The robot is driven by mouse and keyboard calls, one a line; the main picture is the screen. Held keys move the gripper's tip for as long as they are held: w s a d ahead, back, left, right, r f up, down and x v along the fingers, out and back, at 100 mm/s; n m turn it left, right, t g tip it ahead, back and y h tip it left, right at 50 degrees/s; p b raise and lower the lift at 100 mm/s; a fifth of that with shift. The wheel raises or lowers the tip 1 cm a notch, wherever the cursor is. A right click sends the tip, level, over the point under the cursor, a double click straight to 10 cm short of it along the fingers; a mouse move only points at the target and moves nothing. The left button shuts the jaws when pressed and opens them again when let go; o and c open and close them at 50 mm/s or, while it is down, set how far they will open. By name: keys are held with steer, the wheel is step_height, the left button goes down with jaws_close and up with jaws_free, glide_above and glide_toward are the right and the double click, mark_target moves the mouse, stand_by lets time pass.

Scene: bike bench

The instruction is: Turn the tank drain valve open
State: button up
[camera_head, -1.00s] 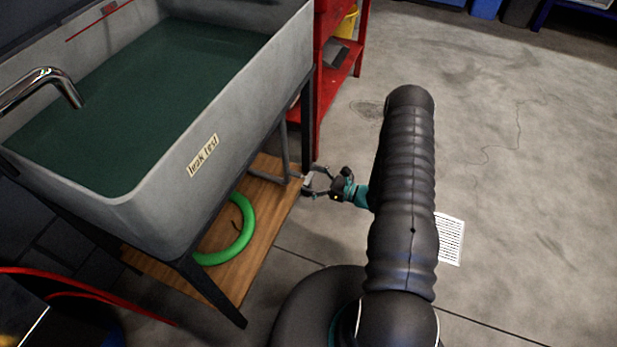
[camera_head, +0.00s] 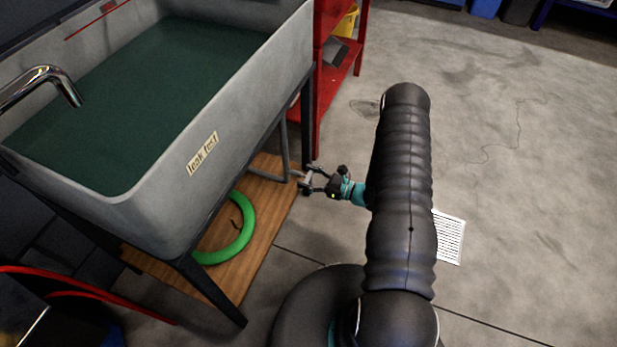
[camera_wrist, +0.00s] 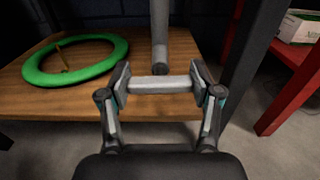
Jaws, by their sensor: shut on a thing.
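The leak test tank (camera_head: 150,212) is a grey basin of dark green water on dark legs. A grey drain pipe (camera_head: 284,150) comes down below it, and its lower end shows in the wrist view (camera_wrist: 160,40). A light grey bar-shaped valve handle (camera_wrist: 160,85) lies crosswise near the pipe's end. In the wrist view my gripper (camera_wrist: 161,86) is shut on the handle, one finger at each end of the bar. The valve body is hard to make out behind the handle.
A green ring (camera_head: 246,232) lies on the wooden shelf (camera_head: 262,262) under the tank. A dark tank leg (camera_wrist: 248,70) stands close right of my gripper. A red rack (camera_head: 325,90) stands behind. Open floor lies right.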

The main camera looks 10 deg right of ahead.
steer(key=shift+f, duration=0.1)
steer(key=n+b, duration=0.4)
steer(key=shift+f, duration=0.15)
steer(key=n+b, duration=0.5)
steer(key=shift+a+f+n, duration=0.1)
steer(key=shift+n, duration=0.2)
steer(key=n+b, duration=0.3)
steer(key=shift+s, duration=0.1)
steer(key=shift+r+n+b, duration=0.2)
steer(key=shift+n+b, duration=0.55)
steer(key=shift+n, duration=1.35)
steer(key=o, duration=1.2)
steer(key=shift+c, duration=0.2)
